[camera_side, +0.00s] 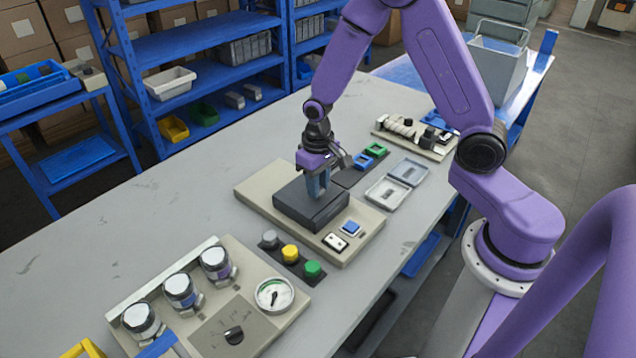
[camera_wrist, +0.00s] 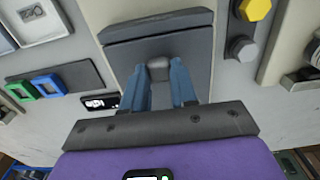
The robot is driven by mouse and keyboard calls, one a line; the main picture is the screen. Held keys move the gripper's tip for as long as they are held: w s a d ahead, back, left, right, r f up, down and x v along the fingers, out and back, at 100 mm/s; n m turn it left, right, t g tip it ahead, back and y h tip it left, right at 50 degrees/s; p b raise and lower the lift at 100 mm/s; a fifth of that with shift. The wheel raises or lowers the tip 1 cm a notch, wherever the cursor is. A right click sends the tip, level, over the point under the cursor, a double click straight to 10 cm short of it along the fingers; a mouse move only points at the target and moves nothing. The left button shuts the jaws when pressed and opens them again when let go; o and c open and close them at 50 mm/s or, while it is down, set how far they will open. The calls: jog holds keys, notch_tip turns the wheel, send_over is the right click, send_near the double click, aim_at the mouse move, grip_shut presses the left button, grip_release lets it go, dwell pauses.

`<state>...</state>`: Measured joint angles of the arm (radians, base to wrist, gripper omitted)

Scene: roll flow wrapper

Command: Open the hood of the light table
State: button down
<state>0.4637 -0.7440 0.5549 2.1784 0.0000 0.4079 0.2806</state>
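The light table is a beige base plate (camera_side: 255,191) with a dark grey box-like hood (camera_side: 318,222) on it. The hood looks closed and flat; its dark top panel fills the middle of the wrist view (camera_wrist: 193,43). A small rounded grey handle (camera_wrist: 158,68) stands on the hood. My gripper (camera_side: 320,192) points down at the hood's top. The contact at the fingertips is partly hidden.
A blue button (camera_side: 351,228) and a white switch (camera_side: 335,242) sit on the base plate. Grey, yellow and green buttons (camera_side: 290,253) and a gauge panel (camera_side: 274,294) lie in front. Shallow trays (camera_side: 386,192) and green and blue frames (camera_side: 376,150) lie behind to the right.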

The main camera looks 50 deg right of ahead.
jog(key=w, duration=1.2)
jog(key=shift+w, duration=0.4)
jog(key=c, duration=0.9)
grip_release()
notch_tip(320, 180, up, 18)
jog(key=shift+f, duration=0.25)
